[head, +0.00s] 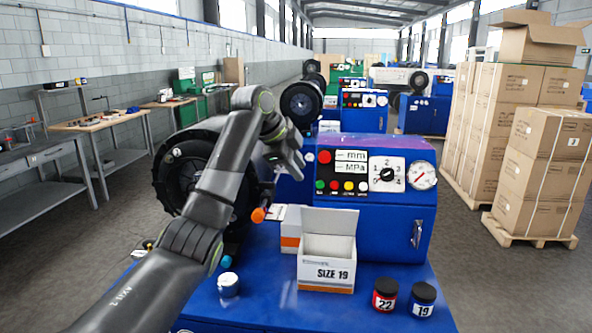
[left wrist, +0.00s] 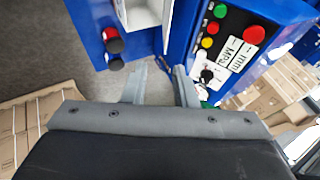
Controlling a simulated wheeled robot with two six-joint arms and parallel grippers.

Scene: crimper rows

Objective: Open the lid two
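A white and orange box marked SIZE 19 (head: 325,273) stands on the blue machine's front deck. Its lid flap (head: 329,221) stands up at the back and the box is open. A second similar box (head: 290,226) stands behind it to the left, mostly hidden; I cannot read its label or tell how its lid is. A white box edge also shows at the top of the left wrist view (left wrist: 141,14). My left gripper (head: 296,163) is above and behind the boxes, before the control panel. In the left wrist view its two fingers (left wrist: 160,88) are apart with nothing between them.
A red jar marked 22 (head: 384,295) and a blue jar marked 19 (head: 422,300) stand at the deck's right front. A silver can (head: 228,285) stands at the left. The control panel (head: 375,170) rises behind. Stacked cartons (head: 543,165) stand on a pallet at right.

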